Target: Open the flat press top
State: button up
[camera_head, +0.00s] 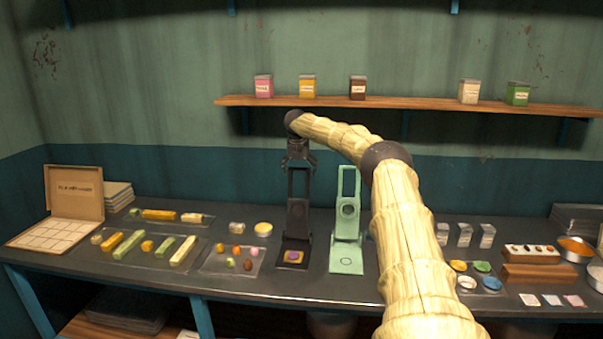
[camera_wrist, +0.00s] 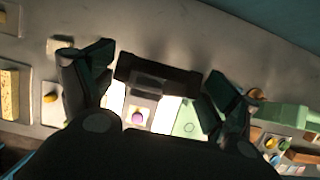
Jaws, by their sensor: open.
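A black press (camera_head: 298,202) stands on the table, its hinged frame upright over its base. A purple piece on a yellow one (camera_head: 294,256) lies on that base; the purple piece also shows in the wrist view (camera_wrist: 138,117). A pale green press (camera_head: 347,227) stands just to the right, its frame also upright. I cannot tell which one is the flat press. My gripper (camera_head: 298,160) is open, pointing down just above the black frame. In the wrist view, the dark top bar (camera_wrist: 158,77) lies between my spread fingers (camera_wrist: 160,62). Contact cannot be told.
A tray of colored pieces (camera_head: 232,261) lies left of the black press, with a tray of bars (camera_head: 147,249) and an open box (camera_head: 72,205) farther left. Small cups and a wooden rack (camera_head: 532,254) stand at the right. A wall shelf (camera_head: 420,103) holds several tins.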

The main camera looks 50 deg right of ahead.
jog(key=v, duration=1.2)
jog(key=shift+a, duration=0.2)
